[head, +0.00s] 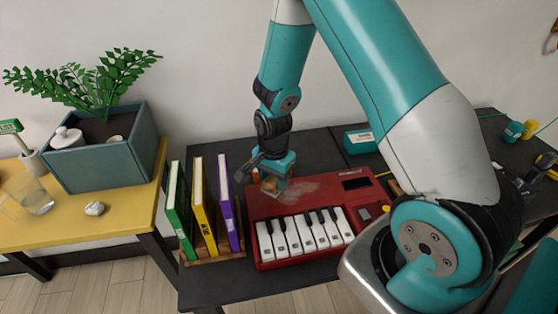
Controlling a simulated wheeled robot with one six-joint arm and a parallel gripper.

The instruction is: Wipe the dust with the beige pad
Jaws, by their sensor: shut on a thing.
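My gripper (270,180) points down over the upper left of a red toy keyboard (368,198) on the dark table. It is shut on the beige pad (272,186), of which only a small part shows below the fingers. The pad is at or just above the keyboard's red top; I cannot tell whether it touches. A pale greyish dust patch (300,188) lies on the red top just right of the pad, above the white and black keys (303,233). The gripper hides part of the keyboard's left top corner.
Green, yellow and purple books (203,205) stand upright close to the left of the gripper. A teal box (360,142) sits behind the keyboard. A yellow table (110,220) at left holds a planter (105,165) and a glass (35,195). My arm covers much of the right side.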

